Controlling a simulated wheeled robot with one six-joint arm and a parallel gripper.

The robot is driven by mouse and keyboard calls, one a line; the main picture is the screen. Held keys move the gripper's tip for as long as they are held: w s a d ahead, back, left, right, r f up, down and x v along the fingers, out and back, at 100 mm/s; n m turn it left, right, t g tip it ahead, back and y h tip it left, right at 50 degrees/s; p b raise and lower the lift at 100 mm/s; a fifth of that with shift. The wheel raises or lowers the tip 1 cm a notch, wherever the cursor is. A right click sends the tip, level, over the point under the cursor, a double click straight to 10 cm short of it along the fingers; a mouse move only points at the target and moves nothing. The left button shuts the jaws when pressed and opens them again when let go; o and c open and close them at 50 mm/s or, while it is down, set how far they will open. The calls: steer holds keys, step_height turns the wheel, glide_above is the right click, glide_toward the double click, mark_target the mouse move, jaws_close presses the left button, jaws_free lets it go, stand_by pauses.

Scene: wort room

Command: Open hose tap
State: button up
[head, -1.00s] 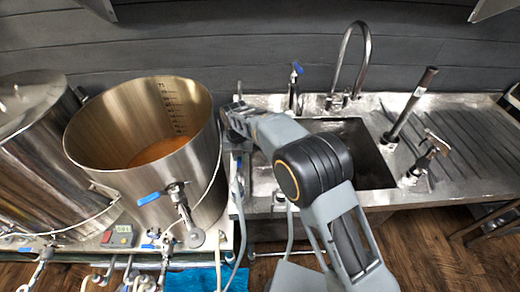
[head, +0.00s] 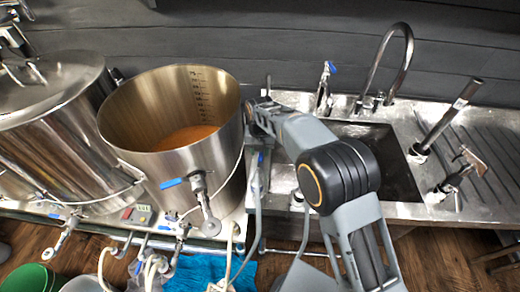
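A small tap with a blue lever (head: 325,88) stands upright at the back of the sink, left of the tall curved faucet (head: 390,65); it may be the hose tap, but I cannot be sure. My gripper (head: 262,110) is at the left end of my arm, between the open steel kettle and the sink. It is small and partly hidden, so its fingers do not show clearly. It is left of and nearer than the blue-lever tap, apart from it in the picture. Another blue-handled valve (head: 185,182) is on the kettle's front.
The open kettle (head: 215,160) holds amber liquid; a lidded kettle (head: 60,130) stands left of it. Hoses and valves crowd the front below. A green bucket (head: 35,278) stands lower left.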

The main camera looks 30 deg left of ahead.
steer(key=shift+o, duration=0.4)
steer(key=shift+d, duration=0.1)
step_height(320, 180, up, 14)
stand_by(0.3)
steer(key=shift+f, duration=0.15)
stand_by(0.4)
